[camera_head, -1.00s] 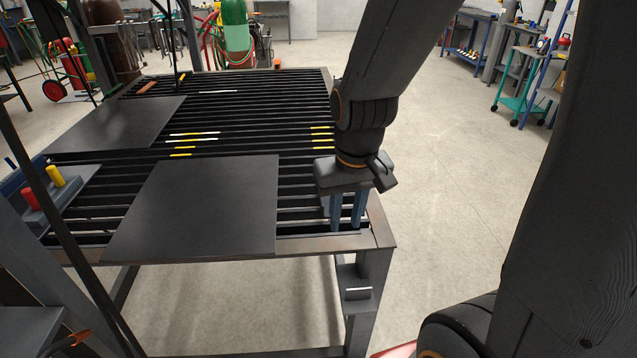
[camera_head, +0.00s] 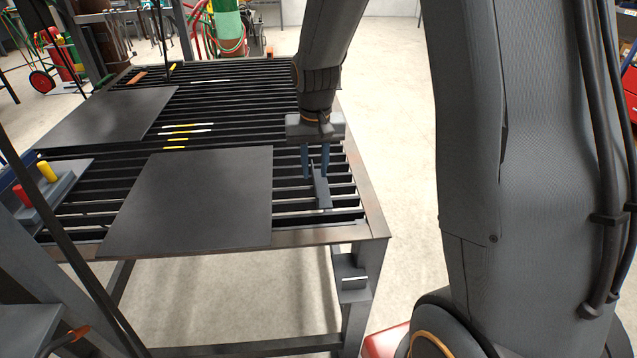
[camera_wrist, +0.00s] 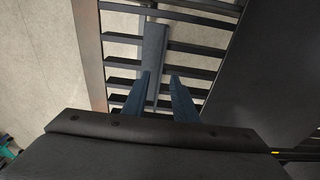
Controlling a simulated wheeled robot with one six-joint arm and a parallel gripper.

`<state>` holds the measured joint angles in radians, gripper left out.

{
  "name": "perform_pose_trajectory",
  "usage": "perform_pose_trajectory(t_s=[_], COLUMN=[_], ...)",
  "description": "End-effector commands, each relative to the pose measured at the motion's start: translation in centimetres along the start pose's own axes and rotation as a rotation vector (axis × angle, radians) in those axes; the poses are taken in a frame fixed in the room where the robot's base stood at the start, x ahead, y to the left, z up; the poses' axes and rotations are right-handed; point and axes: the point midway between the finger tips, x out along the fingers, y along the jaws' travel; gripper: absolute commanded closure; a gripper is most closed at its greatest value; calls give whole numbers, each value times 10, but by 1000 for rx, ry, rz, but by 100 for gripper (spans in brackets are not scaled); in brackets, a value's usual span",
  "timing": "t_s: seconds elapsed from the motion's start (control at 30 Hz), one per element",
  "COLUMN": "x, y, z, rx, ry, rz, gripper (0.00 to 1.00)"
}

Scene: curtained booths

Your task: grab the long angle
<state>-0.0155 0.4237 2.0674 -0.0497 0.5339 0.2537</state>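The long angle (camera_head: 322,194) is a narrow dark grey metal bar. It lies across the slats near the right edge of the slatted table, pointing front to back. My gripper (camera_head: 315,176) points down over its far part, fingers apart. In the wrist view the angle (camera_wrist: 154,48) runs away from between the two blue fingers (camera_wrist: 160,78), closer to the left one. I see a gap at the right finger. Whether the fingertips reach down beside the bar or stay above it, I cannot tell. The angle's near end in the wrist view is partly hidden.
A dark plate (camera_head: 190,200) lies left of the angle, and another plate (camera_head: 110,115) lies farther back. The slatted table's rim (camera_head: 368,205) is just to the right. A tray with red and yellow cylinders (camera_head: 47,172) is at the left. Open floor lies right of the table.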

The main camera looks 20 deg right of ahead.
Motion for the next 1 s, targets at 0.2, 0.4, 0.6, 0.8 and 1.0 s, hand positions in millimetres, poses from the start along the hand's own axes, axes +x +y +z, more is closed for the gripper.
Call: perform_pose_trajectory(t_s=[0.2,0.4,0.6,0.8,1.0], x=[23,29,29,28,28], y=[0,0,0,0,0], z=[0,-1,-1,-1,-1], rx=[0,-1,0,0,0], ry=[-1,1,1,1,1], rz=[0,0,0,0,0], gripper=[74,74,84,100,100])
